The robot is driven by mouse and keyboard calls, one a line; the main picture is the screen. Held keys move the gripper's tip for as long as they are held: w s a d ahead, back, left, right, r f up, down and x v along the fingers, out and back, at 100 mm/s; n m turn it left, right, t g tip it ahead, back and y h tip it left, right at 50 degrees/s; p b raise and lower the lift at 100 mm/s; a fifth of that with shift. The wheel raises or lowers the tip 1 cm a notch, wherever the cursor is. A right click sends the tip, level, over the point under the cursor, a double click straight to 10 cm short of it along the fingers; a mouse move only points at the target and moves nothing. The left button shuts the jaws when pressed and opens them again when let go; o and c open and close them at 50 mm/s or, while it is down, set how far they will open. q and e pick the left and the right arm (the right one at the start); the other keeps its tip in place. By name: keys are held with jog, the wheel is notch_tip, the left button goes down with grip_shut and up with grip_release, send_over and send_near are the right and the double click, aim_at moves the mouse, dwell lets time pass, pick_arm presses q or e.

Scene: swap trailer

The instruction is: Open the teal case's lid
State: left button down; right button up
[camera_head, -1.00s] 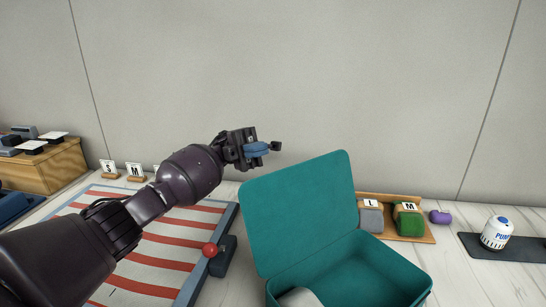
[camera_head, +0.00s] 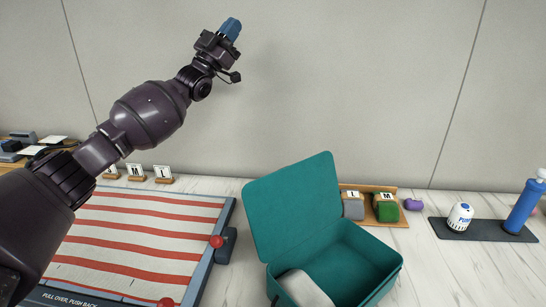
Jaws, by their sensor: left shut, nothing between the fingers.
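The teal case (camera_head: 340,262) stands on the white marbled table at the lower middle. Its lid (camera_head: 293,207) stands up and leans to the left, so the case is open. A white, rounded thing (camera_head: 304,290) lies inside at the front left. My left gripper (camera_head: 231,28) is shut and empty, raised high in front of the wall, above and to the left of the lid and apart from it. My right gripper is not in view.
A red-and-white striped board (camera_head: 140,240) with red knobs lies left of the case. Card stands (camera_head: 135,172) stand behind it. A wooden tray (camera_head: 372,217) with grey and green rolls is behind the case.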

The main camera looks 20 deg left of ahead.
pick_arm(q)
notch_tip(320, 180, down, 11)
jog(key=w+d+n+g+y+p, duration=0.1)
jog(key=w+d+n+g+y, duration=0.1)
jog(key=n+g+y, duration=0.65)
jog(key=s+d+f+m+g+h, duration=0.1)
jog(key=s+d+f+m+g, duration=0.1)
jog(key=s+f+g, duration=0.35)
jog(key=s+d+f+m+g+h, duration=0.1)
jog(key=s+d+f+m+g, duration=0.2)
jog(key=s+g, duration=0.5)
jog(key=s+d+r+x, duration=0.1)
jog(key=d+x, duration=0.1)
jog(key=x, duration=0.9)
jog(key=shift+s+r, duration=0.15)
jog(key=shift+s, duration=0.35)
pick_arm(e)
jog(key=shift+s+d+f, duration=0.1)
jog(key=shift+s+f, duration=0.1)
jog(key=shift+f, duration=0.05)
pick_arm(q)
jog(key=shift+d, duration=0.15)
